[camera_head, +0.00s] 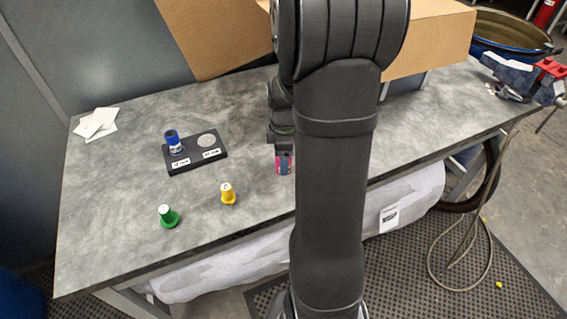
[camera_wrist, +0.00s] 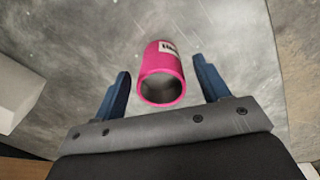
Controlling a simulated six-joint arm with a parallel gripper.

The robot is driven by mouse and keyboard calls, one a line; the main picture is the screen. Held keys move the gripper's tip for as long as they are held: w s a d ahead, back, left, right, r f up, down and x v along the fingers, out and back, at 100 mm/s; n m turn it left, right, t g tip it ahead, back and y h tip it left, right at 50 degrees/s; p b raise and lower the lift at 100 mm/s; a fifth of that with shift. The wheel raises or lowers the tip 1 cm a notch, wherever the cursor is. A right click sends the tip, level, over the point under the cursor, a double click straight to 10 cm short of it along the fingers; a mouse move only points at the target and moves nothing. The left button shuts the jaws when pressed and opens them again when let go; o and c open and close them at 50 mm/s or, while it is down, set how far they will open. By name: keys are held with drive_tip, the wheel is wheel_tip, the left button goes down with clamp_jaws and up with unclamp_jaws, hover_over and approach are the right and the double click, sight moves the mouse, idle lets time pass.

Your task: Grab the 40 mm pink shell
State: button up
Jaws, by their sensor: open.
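The pink shell (camera_wrist: 160,68) is a hollow pink cylinder with a white label on its side, its text too small to read. In the wrist view it lies between the two blue fingers of my gripper (camera_wrist: 162,88), with a gap on each side. My gripper is open and not touching it. My arm hides part of the table to the right.
A black block (camera_head: 190,162) with two labelled spots holds a blue piece (camera_head: 173,141) on its left spot. A yellow piece (camera_head: 227,194) and a green piece (camera_head: 168,216) stand left of the gripper. White cards (camera_head: 95,122) lie at the far left.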

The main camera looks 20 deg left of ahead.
wheel_tip(320, 180, down, 2)
drive_tip(key=shift+f, duration=0.1)
drive_tip(key=c, duration=1.1)
drive_tip(key=shift+r, duration=0.25)
